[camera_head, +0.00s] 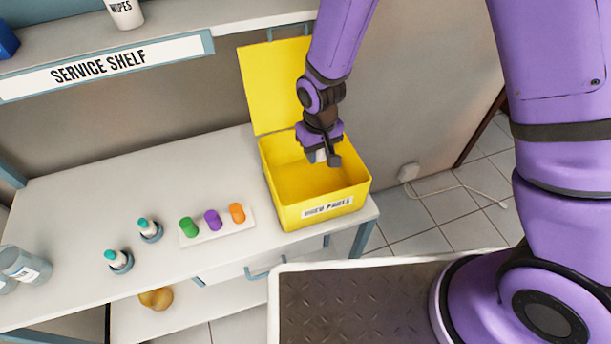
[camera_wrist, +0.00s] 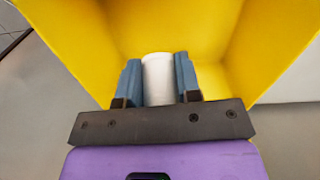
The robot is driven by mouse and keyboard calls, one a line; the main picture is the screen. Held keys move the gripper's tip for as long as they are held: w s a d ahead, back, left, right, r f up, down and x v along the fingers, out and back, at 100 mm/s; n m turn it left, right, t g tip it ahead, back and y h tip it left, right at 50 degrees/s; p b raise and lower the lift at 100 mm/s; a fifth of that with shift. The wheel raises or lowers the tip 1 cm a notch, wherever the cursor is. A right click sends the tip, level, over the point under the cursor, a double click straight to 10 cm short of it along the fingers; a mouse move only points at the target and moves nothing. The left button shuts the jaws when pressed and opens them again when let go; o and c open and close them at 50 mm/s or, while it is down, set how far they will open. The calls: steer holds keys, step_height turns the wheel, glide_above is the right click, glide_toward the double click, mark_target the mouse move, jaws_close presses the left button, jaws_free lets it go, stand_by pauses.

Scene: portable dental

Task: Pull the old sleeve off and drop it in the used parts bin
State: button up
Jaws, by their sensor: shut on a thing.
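My gripper (camera_head: 322,158) is over the open yellow used parts bin (camera_head: 318,213), whose label is on its front wall. In the wrist view, my gripper (camera_wrist: 158,85) is shut on a white cylindrical sleeve (camera_wrist: 157,78), one finger on each side of it. The bin's yellow walls (camera_wrist: 75,35) surround the sleeve in that view. The sleeve appears at or just inside the bin's opening; its exact height above the floor is unclear. The bin's lid (camera_head: 272,85) stands raised at the back.
On the white table left of the bin, green (camera_head: 189,227), purple (camera_head: 212,220) and orange (camera_head: 237,213) pieces stand on a pale strip. Two teal-topped items (camera_head: 149,229) stand in grey holders. Grey bottles (camera_head: 25,266) are at the far left. A labelled shelf (camera_head: 105,68) runs behind.

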steer(key=o, duration=1)
steer(key=shift+r, duration=0.1)
step_height(320, 180, up, 11)
steer(key=shift+a+f, duration=0.1)
steer(key=shift+f, duration=0.05)
